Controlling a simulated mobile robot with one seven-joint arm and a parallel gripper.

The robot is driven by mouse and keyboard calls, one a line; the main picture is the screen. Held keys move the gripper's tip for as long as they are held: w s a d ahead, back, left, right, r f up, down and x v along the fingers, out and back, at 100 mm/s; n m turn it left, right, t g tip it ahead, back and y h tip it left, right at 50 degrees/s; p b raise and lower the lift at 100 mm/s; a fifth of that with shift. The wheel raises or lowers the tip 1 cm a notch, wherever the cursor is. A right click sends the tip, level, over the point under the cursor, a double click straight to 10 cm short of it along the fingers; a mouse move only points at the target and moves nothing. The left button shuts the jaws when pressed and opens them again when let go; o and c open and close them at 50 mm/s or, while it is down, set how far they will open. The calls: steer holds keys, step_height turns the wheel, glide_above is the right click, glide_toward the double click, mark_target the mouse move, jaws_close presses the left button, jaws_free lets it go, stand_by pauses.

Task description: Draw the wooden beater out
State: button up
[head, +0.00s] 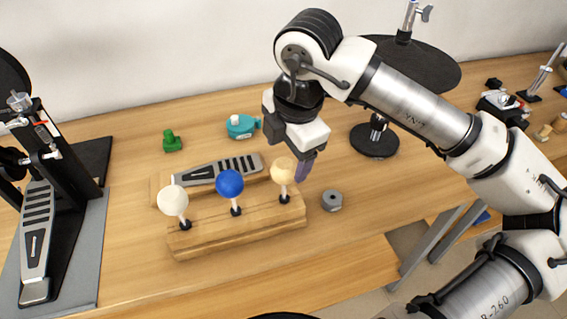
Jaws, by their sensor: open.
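The wooden beater (283,171) has a round tan head on a pale shaft. It stands upright at the right end of a wooden block (240,229). A blue-headed beater (230,184) stands in the middle and a white-headed one (173,201) at the left end. My gripper (302,172) points down just behind and right of the tan head. The jaws are open. I cannot tell whether a finger touches the beater.
A pedal (219,170) lies behind the block. A grey knob (332,201) sits close on the right. A teal item (241,126) and a green piece (172,142) lie farther back. A pedal machine (38,230) stands left. The front table strip is clear.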

mark_target(284, 165)
steer(key=f, duration=0.4)
steer(key=w+f+p, duration=0.1)
steer(key=f, duration=0.1)
steer(key=shift+w+a+f, duration=0.1)
steer(key=shift+a+f, duration=0.3)
steer(key=shift+c, duration=0.4)
steer(key=c, duration=1)
steer(key=shift+r+p, duration=1.05)
steer(key=shift+r, duration=1.6)
steer(key=shift+r, duration=1.4)
